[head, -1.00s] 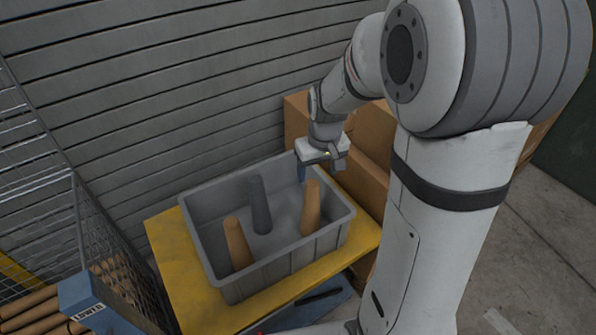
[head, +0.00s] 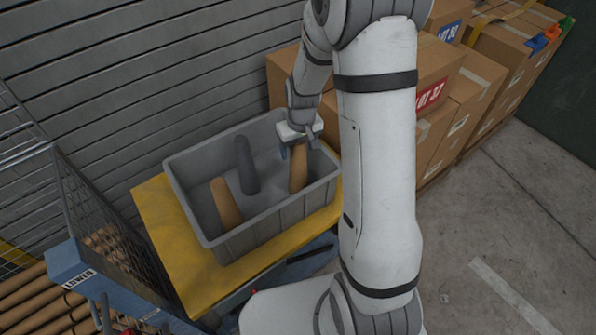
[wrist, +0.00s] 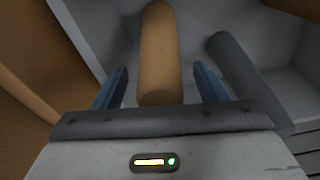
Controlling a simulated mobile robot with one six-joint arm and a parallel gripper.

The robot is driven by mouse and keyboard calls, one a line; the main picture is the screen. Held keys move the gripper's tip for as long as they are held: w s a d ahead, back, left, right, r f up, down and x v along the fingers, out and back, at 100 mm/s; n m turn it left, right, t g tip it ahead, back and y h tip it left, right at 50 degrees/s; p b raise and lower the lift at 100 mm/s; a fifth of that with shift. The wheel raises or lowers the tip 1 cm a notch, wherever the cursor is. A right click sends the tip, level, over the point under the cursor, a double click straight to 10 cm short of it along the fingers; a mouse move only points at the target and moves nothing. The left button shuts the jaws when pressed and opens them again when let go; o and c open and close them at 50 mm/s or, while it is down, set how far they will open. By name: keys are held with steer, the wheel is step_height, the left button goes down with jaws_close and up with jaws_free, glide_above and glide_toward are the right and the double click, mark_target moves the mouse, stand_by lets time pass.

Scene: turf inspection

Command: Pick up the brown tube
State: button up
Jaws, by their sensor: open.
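Two brown tubes stand leaning in a grey bin (head: 270,212). One brown tube (head: 226,204) is at the bin's left front, and the other brown tube (head: 298,170) is at its right. A dark grey tube (head: 246,166) stands between them, towards the back. My gripper (head: 292,150) is at the right brown tube's top in the head view. In the wrist view my gripper (wrist: 160,88) is open, its blue fingers on either side of a brown tube (wrist: 159,55). The dark grey tube (wrist: 243,70) lies outside the right finger. I cannot tell whether the fingers touch the tube.
The bin stands on a yellow platform (head: 165,225) against a slatted grey wall (head: 150,70). Cardboard boxes (head: 440,95) are stacked behind and right. A wire cage cart (head: 95,225) with brown tubes is at left. Concrete floor (head: 500,230) is open at right.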

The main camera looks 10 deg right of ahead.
steer(key=shift+c, duration=0.4)
steer(key=c, duration=1.2)
steer(key=shift+r, duration=0.1)
steer(key=shift+c, duration=0.2)
